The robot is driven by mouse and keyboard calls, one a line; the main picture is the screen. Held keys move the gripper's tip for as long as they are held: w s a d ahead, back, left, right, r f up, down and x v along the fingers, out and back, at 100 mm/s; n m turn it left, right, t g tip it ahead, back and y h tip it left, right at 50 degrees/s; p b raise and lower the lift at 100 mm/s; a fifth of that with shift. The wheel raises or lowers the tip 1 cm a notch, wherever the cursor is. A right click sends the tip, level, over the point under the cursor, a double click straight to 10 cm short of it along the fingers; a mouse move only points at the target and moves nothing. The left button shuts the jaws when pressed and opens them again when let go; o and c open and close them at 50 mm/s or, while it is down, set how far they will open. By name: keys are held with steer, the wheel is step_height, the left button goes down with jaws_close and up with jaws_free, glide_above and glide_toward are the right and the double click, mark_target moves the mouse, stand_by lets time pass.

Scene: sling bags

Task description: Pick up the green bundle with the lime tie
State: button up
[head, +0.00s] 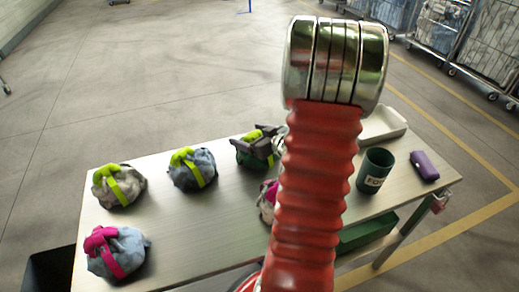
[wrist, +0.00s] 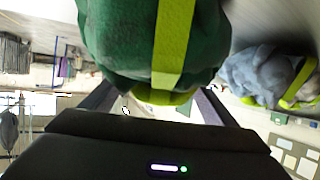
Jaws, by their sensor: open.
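The green bundle (head: 248,160) with the lime tie stands at the far edge of the table, left of my arm in the head view. My gripper (head: 257,146) is open there, its dark fingers at the bundle's upper part and partly covering it. In the wrist view the green bundle (wrist: 120,40) fills the top middle, its lime band (wrist: 172,40) running down it. The dark fingers of my gripper (wrist: 155,104) reach up toward its two sides, apart from each other. I cannot tell whether they touch the bundle.
A blue-grey bundle with a lime tie (head: 193,170) sits just left of the green one. A beige bundle (head: 119,186), a grey-blue one with a magenta tie (head: 118,254), a half-hidden pink-tied bundle (head: 267,203), a green cup (head: 375,171), a purple case (head: 424,166) and a white tray (head: 383,125) share the table (head: 200,235).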

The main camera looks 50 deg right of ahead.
steer(key=shift+c, duration=0.2)
steer(key=c, duration=1.4)
steer(key=shift+r, duration=0.1)
steer(key=shift+r, duration=4.95)
